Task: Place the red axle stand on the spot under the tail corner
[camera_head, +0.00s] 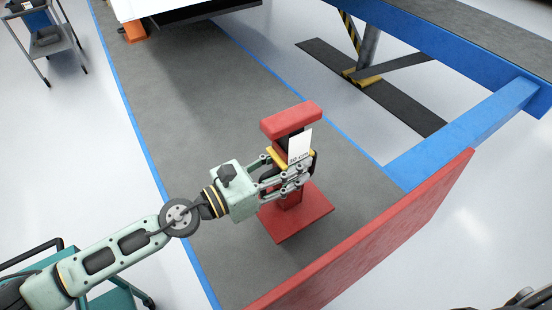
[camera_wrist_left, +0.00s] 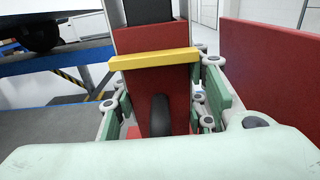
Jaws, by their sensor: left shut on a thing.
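The red axle stand (camera_head: 296,222) is in the middle of the head view, upright on or just above the grey runway; I cannot tell which. It has a square red base, a red top block, a yellow band and a white tag with "cm" printed on it. My left gripper (camera_head: 290,180) is shut around the stand's column, just below the yellow band. In the left wrist view the stand (camera_wrist_left: 150,90) stands between the two fingers (camera_wrist_left: 160,115). The tail corner is not clearly identifiable; a white vehicle body (camera_head: 160,8) shows at the top of the head view. My right gripper is not recognisable.
The grey runway (camera_head: 215,100) has blue edge lines and bare room beyond the stand. A red wall panel (camera_head: 380,235) stands close on the right. A blue lift beam (camera_head: 465,125) is at right. An orange block (camera_head: 135,31) sits under the vehicle. A trolley (camera_head: 45,45) is at far left.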

